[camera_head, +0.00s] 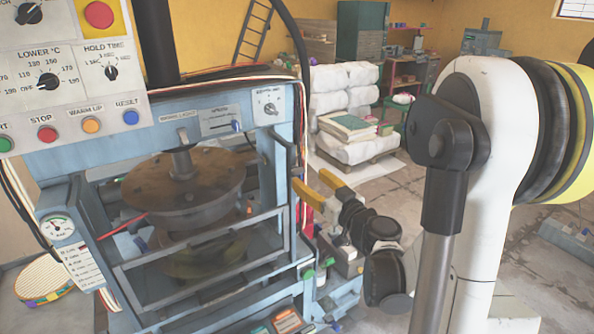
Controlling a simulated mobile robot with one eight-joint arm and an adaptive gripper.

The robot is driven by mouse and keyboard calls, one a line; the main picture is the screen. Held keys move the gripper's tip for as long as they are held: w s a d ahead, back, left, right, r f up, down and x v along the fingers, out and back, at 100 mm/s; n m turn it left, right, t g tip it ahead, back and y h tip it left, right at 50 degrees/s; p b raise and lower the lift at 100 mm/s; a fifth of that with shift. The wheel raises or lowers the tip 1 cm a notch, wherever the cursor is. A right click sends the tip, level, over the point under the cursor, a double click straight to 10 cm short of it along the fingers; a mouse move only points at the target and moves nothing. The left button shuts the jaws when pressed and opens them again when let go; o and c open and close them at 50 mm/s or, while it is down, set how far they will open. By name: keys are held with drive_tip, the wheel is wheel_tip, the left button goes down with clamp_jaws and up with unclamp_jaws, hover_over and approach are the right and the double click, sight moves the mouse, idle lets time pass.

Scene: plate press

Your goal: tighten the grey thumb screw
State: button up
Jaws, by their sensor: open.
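The blue-framed plate press (195,125) fills the left half of the view, with a round brown upper plate (185,180) inside its frame. My gripper (308,178) is just right of the press's right upright. Its two yellow fingers are apart, point toward the press, and hold nothing that I can see. A grey lever-like part (286,146) sits on the right upright, above and left of the fingertips. I cannot make out the grey thumb screw for certain; it may be too small or hidden.
A control panel (70,85) with knobs and coloured buttons is at the upper left. Metal guard bars (205,238) cross the press front. White wrapped stacks (340,90) and a pallet with books (348,127) stand behind my gripper. The floor at right is mostly clear.

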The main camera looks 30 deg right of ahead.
sight(301, 172)
drive_tip(key=w, duration=0.6)
drive_tip(key=shift+a, duration=0.15)
drive_tip(key=c, duration=1.2)
